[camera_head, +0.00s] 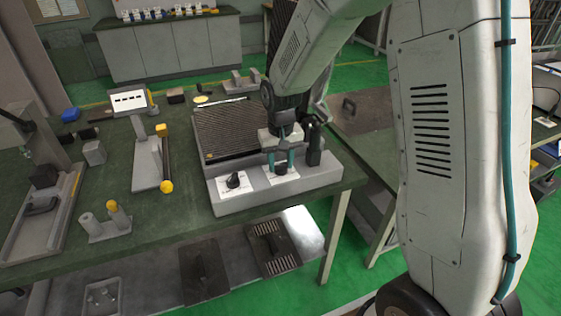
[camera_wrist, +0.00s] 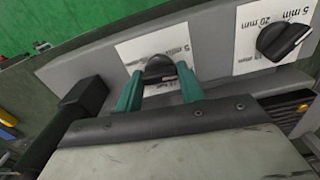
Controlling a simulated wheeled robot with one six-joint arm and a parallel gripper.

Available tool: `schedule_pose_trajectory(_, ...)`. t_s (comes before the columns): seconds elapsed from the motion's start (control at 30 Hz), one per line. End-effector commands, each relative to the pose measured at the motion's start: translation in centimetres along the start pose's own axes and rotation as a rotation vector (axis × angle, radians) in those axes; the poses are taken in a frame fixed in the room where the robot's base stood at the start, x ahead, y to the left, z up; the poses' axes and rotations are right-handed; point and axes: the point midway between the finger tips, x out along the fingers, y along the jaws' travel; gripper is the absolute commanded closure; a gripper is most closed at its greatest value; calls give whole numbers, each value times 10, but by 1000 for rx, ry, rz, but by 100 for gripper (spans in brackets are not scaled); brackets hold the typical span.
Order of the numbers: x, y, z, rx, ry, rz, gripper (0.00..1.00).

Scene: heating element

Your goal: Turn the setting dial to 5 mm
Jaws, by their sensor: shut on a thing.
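A heating unit (camera_head: 217,200) with a grey front panel stands on the green workbench. Its panel carries two black dials on white label plates. My gripper (camera_head: 281,163) reaches down onto the right-hand dial (camera_head: 281,169). In the wrist view, my gripper's teal fingers (camera_wrist: 161,84) are on either side of this black dial (camera_wrist: 159,68), shut on it. Its label (camera_wrist: 126,48) is partly covered by the dial and fingers, and the exact setting is unreadable. The other dial (camera_head: 233,180) is free; it also shows in the wrist view (camera_wrist: 283,38), with small markings around it.
A dark ribbed plate (camera_head: 232,130) lies behind the panel. A small stand with a yellow knob (camera_head: 166,187) and grey cylinders (camera_head: 91,224) stand to the left on the workbench (camera_head: 170,228). A dark upright block (camera_wrist: 86,97) is close beside my gripper.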

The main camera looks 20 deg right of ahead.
Motion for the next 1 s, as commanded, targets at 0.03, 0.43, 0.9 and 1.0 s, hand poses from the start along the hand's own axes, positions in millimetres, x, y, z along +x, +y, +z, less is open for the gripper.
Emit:
schedule_pose_trajectory(0.03,-1,0,-1,-41,3,0,85)
schedule_pose_trajectory(0.43,-1,0,-1,-388,4,0,85)
schedule_pose_trajectory(0.9,-1,0,-1,-592,4,1,85)
schedule_pose_trajectory(1.0,-1,0,-1,-604,4,1,85)
